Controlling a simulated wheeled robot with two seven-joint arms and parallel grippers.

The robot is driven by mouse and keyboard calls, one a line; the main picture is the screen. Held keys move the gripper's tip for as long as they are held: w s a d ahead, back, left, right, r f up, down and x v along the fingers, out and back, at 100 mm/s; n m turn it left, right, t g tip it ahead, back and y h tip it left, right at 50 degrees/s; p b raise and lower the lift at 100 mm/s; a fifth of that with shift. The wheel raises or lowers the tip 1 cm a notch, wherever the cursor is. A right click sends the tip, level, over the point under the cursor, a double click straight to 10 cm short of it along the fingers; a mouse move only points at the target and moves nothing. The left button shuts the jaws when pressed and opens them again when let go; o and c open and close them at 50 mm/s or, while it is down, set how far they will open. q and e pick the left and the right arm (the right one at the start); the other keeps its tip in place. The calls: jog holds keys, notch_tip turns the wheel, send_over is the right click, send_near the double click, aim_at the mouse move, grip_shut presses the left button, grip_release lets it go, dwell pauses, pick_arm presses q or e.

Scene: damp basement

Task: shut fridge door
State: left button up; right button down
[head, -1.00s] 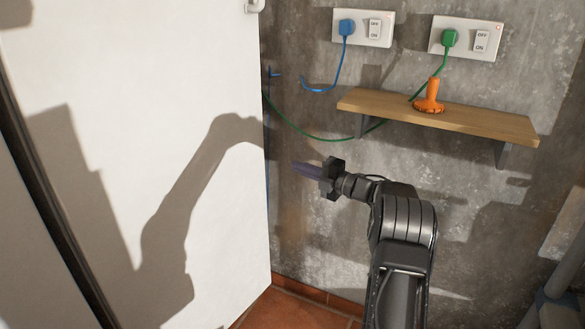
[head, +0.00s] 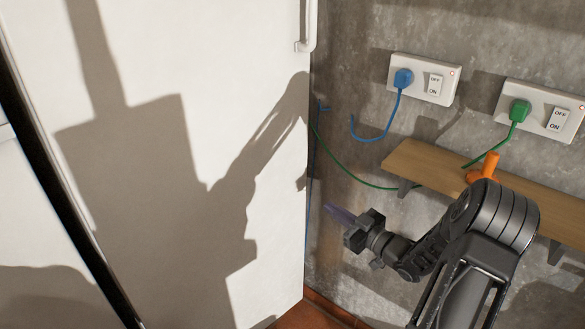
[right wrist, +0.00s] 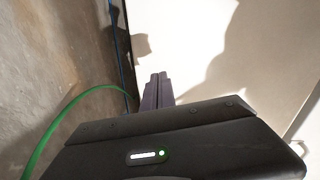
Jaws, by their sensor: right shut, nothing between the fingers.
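The white fridge door (head: 240,130) fills the left of the head view and stands open, with a dark gap along its left side towards the fridge body (head: 30,235). Its white handle (head: 309,25) is at the top near the door's free edge. My right gripper (head: 335,213) is shut and empty, just right of the door's free edge, its fingers pointing at it. In the right wrist view the shut fingers (right wrist: 157,90) are seen in front of the white door (right wrist: 205,60). I cannot tell whether they touch it. My left gripper is not in view.
On the concrete wall are two sockets with a blue plug (head: 403,78) and a green plug (head: 519,110). A wooden shelf (head: 430,170) holds an orange object (head: 484,168), partly hidden by my right arm. A green cable (head: 345,172) hangs near the door's edge.

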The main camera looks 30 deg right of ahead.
aim_at(289, 184)
jog(key=shift+a+f+m, duration=0.15)
jog(key=shift+m, duration=0.4)
jog(key=shift+a+f+m, duration=0.15)
jog(key=shift+m, duration=0.4)
jog(key=w, duration=0.4)
jog(key=w+a, duration=0.1)
jog(key=w, duration=0.4)
jog(key=w+a, duration=0.1)
jog(key=w, duration=0.3)
jog(key=shift+w, duration=0.35)
